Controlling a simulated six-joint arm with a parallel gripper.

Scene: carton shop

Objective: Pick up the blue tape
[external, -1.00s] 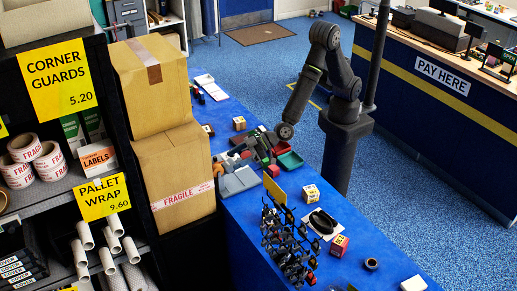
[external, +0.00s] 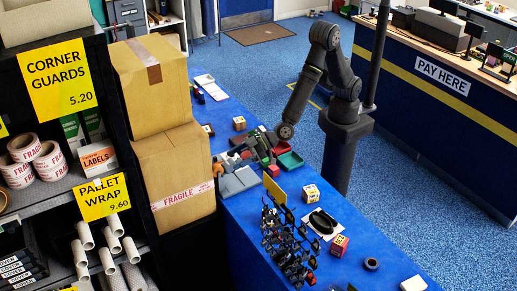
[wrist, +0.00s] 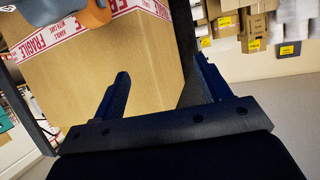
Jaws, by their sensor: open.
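I cannot make out a blue tape in either view. My gripper (wrist: 163,85) is open in the wrist view, with its two dark fingers apart and nothing between them. Behind the fingers is a big brown carton with red and white FRAGILE tape. In the external view my arm reaches down over the blue counter, and my gripper is small and hard to separate from the clutter there. A grey and orange object (wrist: 95,12) is cut off at the top left of the wrist view. A dark roll (external: 371,264) lies on the counter, its colour unclear.
Stacked cartons (external: 172,165) stand along the counter's left side. Grey and green trays (external: 290,160) and tools crowd the counter near my gripper. A dark rack (external: 285,240) with a yellow sign and small boxes (external: 339,245) stand nearer.

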